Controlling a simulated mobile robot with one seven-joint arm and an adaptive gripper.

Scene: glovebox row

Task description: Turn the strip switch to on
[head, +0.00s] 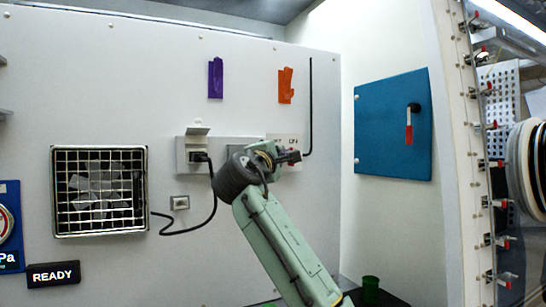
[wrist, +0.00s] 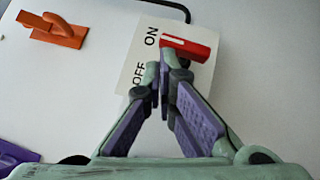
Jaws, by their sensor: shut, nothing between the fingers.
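The strip switch shows in the wrist view as a red lever (wrist: 198,49) with a white stripe, on a pale plate (wrist: 133,66) marked ON and OFF. The lever lies beside the word ON; its pivot is hidden. My gripper (wrist: 163,76) is shut and empty, its purple-padded fingers together in front of the plate, between the lever and the word OFF. I cannot tell whether a fingertip touches the lever. In the head view my gripper (head: 290,156) covers most of the switch, and only the upper part of the plate (head: 289,138) shows.
An orange hook-like piece (head: 285,86) and a purple one (head: 215,78) hang on the wall above. A socket box (head: 190,156) with a black cable, a grille (head: 99,190) and a blue panel (head: 386,125) with a red-and-black handle are nearby. A green cup (head: 370,289) stands below right.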

